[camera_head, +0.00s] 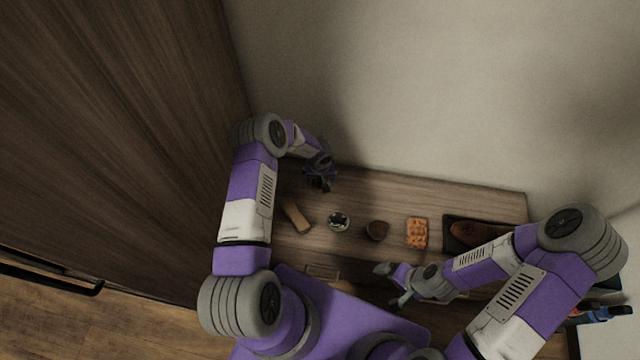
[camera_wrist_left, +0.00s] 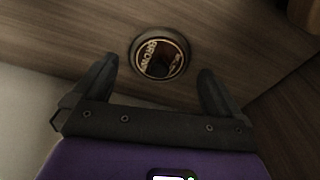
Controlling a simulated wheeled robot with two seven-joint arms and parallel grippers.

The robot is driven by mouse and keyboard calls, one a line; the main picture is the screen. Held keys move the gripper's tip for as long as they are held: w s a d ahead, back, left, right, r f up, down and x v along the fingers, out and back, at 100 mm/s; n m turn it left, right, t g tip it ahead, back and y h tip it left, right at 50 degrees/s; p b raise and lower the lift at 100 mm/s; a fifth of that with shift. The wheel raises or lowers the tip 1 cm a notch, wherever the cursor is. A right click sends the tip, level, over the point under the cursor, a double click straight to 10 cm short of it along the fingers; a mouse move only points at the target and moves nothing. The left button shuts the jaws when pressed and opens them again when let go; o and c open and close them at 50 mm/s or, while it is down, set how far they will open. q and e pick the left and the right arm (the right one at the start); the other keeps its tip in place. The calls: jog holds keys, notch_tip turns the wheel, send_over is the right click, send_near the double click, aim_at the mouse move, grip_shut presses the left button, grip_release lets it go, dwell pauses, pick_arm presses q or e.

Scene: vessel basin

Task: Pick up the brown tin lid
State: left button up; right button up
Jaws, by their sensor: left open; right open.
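The brown tin lid (camera_wrist_left: 160,53) is a round dark disc with a pale rim and gold lettering that seems to read "BROWN". It lies flat on the wooden table. In the head view the lid (camera_head: 339,221) is left of a small brown cup-like object. My left gripper (camera_wrist_left: 157,72) is open and empty, with its two fingers framing the near side of the lid in the wrist view. In the head view the left gripper (camera_head: 320,182) is behind the lid. My right gripper (camera_head: 389,286) is open near the table's front edge, away from the lid.
A tan wooden block (camera_head: 296,216) lies left of the lid. The brown cup-like object (camera_head: 377,230) is to its right, then an orange item (camera_head: 417,232) and a dark tray (camera_head: 450,233) holding a brown shoe-like object (camera_head: 474,232). A wall rises behind the table.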

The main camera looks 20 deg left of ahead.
pick_arm(q)
notch_tip(320, 180, down, 2)
jog(key=shift+w+f, duration=0.1)
jog(key=shift+w, duration=0.05)
jog(key=c, duration=0.8)
jog(key=shift+o, duration=0.2)
jog(key=shift+r, duration=0.2)
